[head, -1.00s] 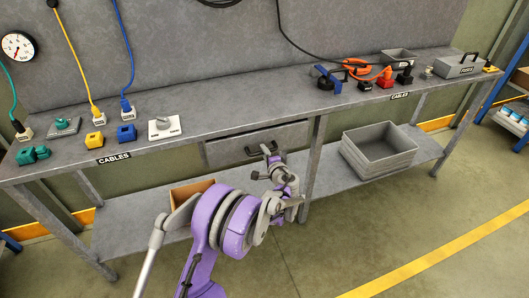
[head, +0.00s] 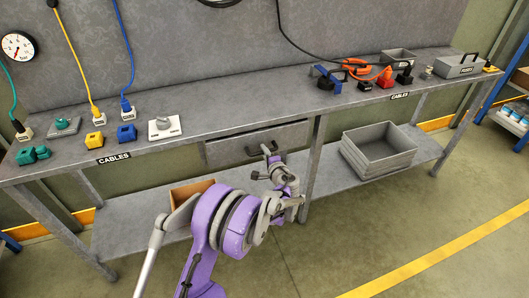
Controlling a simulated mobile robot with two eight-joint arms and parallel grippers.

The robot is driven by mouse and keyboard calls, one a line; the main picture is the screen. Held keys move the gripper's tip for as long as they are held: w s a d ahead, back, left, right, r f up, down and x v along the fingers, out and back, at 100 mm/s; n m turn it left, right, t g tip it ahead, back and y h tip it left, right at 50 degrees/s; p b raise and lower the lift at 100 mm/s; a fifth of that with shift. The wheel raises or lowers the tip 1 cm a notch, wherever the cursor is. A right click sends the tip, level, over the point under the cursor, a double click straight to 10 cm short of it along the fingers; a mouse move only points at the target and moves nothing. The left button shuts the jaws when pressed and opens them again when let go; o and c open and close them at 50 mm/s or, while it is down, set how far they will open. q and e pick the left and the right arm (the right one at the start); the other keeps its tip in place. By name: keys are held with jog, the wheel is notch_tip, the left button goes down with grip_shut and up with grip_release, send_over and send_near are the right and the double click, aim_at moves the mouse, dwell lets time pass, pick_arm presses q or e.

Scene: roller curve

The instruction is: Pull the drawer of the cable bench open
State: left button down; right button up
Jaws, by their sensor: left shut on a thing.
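The cable bench (head: 210,110) is a long grey table with a lower shelf. Its grey drawer (head: 225,150) sits under the top near the middle, with a dark handle (head: 254,153) on its front. The drawer looks shut or nearly so. My left gripper (head: 267,149) is at the right part of the handle, shut on it; my own wrist partly hides the contact. My right gripper is not in view.
On the bench top are yellow (head: 94,139) and blue (head: 127,133) connectors, a white switch box (head: 164,127) and orange cable (head: 357,68). Stacked grey trays (head: 379,150) and a brown box (head: 190,192) are on the lower shelf. Floor in front is clear.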

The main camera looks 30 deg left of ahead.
pick_arm(q)
jog(key=f+b+v, duration=0.1)
jog(key=f+v, duration=0.1)
jog(key=v, duration=1)
jog(key=s+f+b+v, duration=0.1)
jog(key=f+b+v, duration=0.1)
jog(key=v, duration=1)
jog(key=shift+d+f, duration=0.45)
jog(key=shift+d, duration=0.05)
jog(key=shift+s, duration=0.1)
jog(key=c, duration=0.8)
grip_release()
jog(key=v, duration=1)
jog(key=shift+s+d, duration=0.2)
jog(key=shift+s, duration=0.1)
